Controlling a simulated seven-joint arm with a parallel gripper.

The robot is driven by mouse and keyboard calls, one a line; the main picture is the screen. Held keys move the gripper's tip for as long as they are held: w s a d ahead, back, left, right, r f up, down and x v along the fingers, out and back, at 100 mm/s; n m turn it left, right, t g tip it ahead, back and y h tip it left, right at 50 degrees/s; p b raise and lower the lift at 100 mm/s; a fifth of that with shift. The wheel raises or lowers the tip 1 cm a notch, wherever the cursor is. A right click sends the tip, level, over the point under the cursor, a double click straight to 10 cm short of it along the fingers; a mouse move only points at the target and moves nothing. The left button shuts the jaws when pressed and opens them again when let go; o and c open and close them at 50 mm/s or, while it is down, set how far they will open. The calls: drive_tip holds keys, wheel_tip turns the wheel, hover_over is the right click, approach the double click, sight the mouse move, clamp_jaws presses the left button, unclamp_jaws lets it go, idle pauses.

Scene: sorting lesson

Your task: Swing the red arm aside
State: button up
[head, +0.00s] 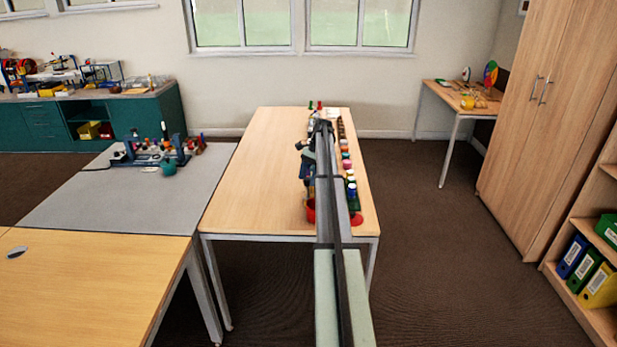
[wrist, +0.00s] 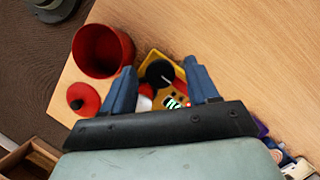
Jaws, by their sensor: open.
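I cannot pick out the red arm for certain in either view. In the wrist view my gripper (wrist: 160,67) is open, with its two blue fingers apart over a yellow device (wrist: 152,58). A round black knob (wrist: 158,74) with a pale line shows between the fingers. Small red and white parts (wrist: 146,100) show beside it, partly hidden by the left finger and the gripper body. In the head view my gripper (head: 306,168) is above the middle table, and my own arm covers much of what lies beneath it.
An open red cup (wrist: 103,50) stands left of the fingers, near a red disc with a knob (wrist: 83,99). Coloured jars (head: 347,165) line the wooden table's (head: 260,150) right side. Its left half is clear. A grey table (head: 120,205) with apparatus stands to the left.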

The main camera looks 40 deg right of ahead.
drive_tip(key=shift+r, duration=0.1)
drive_tip(key=v, duration=1.3)
drive_tip(key=shift+d+r, duration=0.2)
